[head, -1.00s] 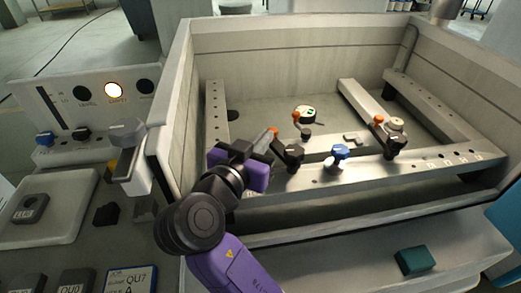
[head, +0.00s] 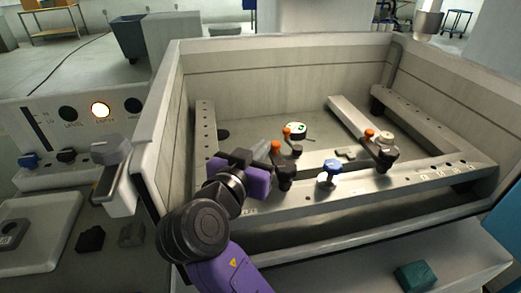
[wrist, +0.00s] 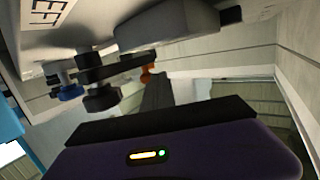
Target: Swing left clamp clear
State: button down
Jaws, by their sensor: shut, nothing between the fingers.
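The left clamp (head: 284,171) is a black clamp with an orange-tipped part, at the left of the front rail (head: 310,187). It also shows in the wrist view (wrist: 101,97), with its orange piece (wrist: 147,73) close to my fingers. My gripper (head: 259,161), purple and black, is just left of the clamp in the head view. In the wrist view my dark fingers (wrist: 157,88) are shut and empty. I cannot tell whether they touch the clamp.
A blue knob (head: 330,171) stands right of the left clamp. The right clamp (head: 381,151) has an orange tip too. A round gauge (head: 295,129) with a green display is behind. High tank walls (head: 163,130) enclose the rails. A green block (head: 414,276) lies on the front ledge.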

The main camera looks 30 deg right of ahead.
jog(key=shift+d, duration=0.1)
jog(key=v, duration=0.8)
jog(key=shift+b, duration=0.3)
jog(key=shift+f, duration=0.1)
